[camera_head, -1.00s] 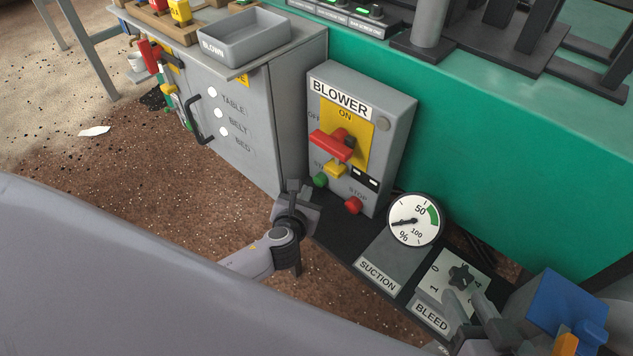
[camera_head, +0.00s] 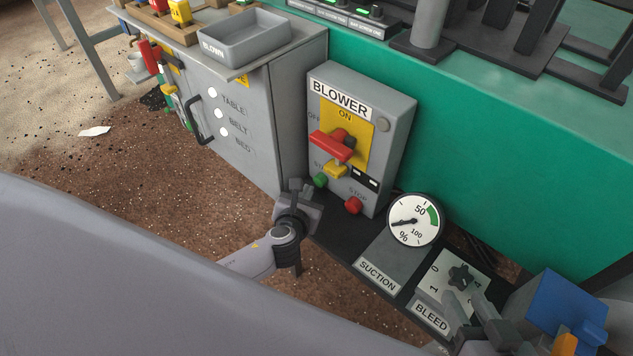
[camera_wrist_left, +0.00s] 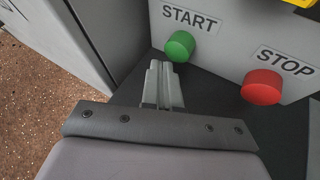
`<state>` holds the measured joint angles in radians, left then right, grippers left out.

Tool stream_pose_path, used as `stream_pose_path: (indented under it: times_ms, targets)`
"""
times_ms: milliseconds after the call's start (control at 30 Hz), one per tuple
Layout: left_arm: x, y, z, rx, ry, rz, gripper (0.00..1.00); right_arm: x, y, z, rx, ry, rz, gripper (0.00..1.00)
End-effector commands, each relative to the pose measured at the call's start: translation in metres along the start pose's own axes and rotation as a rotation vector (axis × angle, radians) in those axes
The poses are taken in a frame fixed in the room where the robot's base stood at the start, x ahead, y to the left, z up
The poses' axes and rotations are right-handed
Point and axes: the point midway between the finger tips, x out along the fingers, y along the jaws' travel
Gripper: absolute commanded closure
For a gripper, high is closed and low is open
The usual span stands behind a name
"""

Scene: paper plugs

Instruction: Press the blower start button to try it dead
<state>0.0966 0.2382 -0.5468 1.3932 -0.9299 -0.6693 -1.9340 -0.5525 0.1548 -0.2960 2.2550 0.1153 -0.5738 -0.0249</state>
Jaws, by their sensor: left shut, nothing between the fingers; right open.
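The grey blower box (camera_head: 393,135) stands upright against the green machine, with the label BLOWER at its top. Its green start button (camera_head: 320,181) is at the lower left of the face; it also shows large in the left wrist view (camera_wrist_left: 180,46) under the word START. The red stop button (camera_head: 353,205) is to its right. My left gripper (camera_head: 296,187) is shut and empty; its tips (camera_wrist_left: 160,65) are just below the green button, and I cannot tell whether they touch. My right gripper (camera_head: 462,308) is open by the bleed knob (camera_head: 461,277).
A red switch handle (camera_head: 331,146) and yellow piece (camera_head: 335,170) stick out above the buttons. A suction gauge (camera_head: 414,220) stands to the right. A grey cabinet (camera_head: 252,130) with a black handle is close on the left. A blue block (camera_head: 555,308) is at lower right.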

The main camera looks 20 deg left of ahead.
Motion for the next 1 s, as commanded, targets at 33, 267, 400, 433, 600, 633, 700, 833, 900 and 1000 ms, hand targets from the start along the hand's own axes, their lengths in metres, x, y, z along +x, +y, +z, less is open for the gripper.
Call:
stream_pose_path:
  times_ms: [33,267,400,433,600,633,700,833,900,1000]
  targets:
    - [0.0016,-0.0010,0.0021,0.001,-0.001,0.000,1.00,-0.0005,-0.0004,-0.0010,0.000,0.000,0.000,0.57]
    - [0.0031,-0.0019,0.0019,0.000,0.000,0.000,1.00,-0.0005,-0.0007,-0.0010,0.001,0.000,-0.001,0.57]
    - [0.0031,-0.0019,0.0019,0.000,0.000,0.000,1.00,-0.0004,-0.0010,-0.0012,0.002,0.001,-0.001,0.57]
    - [0.0032,-0.0019,0.0019,0.000,0.000,0.000,1.00,-0.0004,-0.0011,-0.0013,0.003,0.001,-0.001,0.57]
    - [0.0043,-0.0024,0.0024,0.000,0.000,0.000,1.00,-0.0003,-0.0015,-0.0017,0.006,0.002,-0.001,0.57]
    - [0.0046,-0.0026,0.0025,0.000,0.000,0.000,1.00,-0.0003,-0.0016,-0.0018,0.006,0.002,-0.001,0.57]
    - [0.0053,-0.0029,0.0028,0.000,0.000,0.000,1.00,-0.0002,-0.0016,-0.0019,0.007,0.002,-0.001,0.57]
    - [0.0066,-0.0036,0.0036,0.000,0.000,0.000,1.00,-0.0002,-0.0016,-0.0019,0.007,0.002,-0.001,0.57]
    - [0.0073,-0.0039,0.0042,0.000,0.000,0.000,1.00,-0.0002,-0.0016,-0.0019,0.007,0.002,-0.001,0.57]
    - [0.0083,-0.0044,0.0049,-0.001,-0.001,0.000,1.00,-0.0002,-0.0015,-0.0020,0.007,0.003,-0.001,0.57]
